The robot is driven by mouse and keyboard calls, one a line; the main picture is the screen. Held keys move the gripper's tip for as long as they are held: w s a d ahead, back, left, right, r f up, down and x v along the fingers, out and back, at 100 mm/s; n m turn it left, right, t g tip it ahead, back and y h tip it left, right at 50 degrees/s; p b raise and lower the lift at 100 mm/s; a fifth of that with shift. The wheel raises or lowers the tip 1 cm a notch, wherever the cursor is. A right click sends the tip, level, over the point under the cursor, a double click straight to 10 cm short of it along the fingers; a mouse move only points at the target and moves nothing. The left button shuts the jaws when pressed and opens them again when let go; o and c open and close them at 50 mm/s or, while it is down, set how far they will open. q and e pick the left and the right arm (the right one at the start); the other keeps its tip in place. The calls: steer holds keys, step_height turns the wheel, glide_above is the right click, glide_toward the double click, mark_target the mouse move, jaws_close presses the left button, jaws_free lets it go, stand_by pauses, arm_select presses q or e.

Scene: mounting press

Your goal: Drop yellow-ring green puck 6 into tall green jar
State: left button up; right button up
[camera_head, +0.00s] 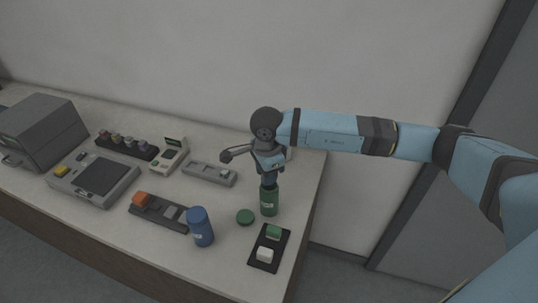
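The tall green jar (269,203) stands upright near the right end of the bench, with a pale label on its side. A round green lid (245,216) lies on the bench just left of it. My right gripper (268,181) points down directly over the jar's mouth, with its tips at or just inside the rim. Its fingers are small and dark here, so I cannot tell whether they are open or shut. The yellow-ring green puck 6 cannot be made out; a black rack (127,146) at the back left holds several small pucks. My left gripper is out of view.
A blue jar (201,228) stands left of the lid. A dark tray (280,253) with green and white blocks lies in front. A grey holder (209,174), a small scale (168,157), a flat grey device (93,184) and a large grey press (42,132) stand further left.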

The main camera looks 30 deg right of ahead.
steer(key=w+d+m+p, duration=0.1)
steer(key=w+m+p, duration=0.1)
steer(key=m, duration=0.5)
steer(key=m+b, duration=0.1)
steer(key=m, duration=0.7)
glide_toward(269, 198)
steer(key=shift+w+d+f, duration=0.65)
steer(key=shift+w+f, duration=0.55)
steer(key=shift+w, duration=0.2)
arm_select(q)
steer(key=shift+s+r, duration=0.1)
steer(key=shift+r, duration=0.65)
arm_select(e)
steer(key=shift+f, duration=0.15)
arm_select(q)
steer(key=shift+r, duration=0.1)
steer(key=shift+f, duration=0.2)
arm_select(e)
steer(key=o, duration=0.8)
steer(key=shift+o, duration=0.2)
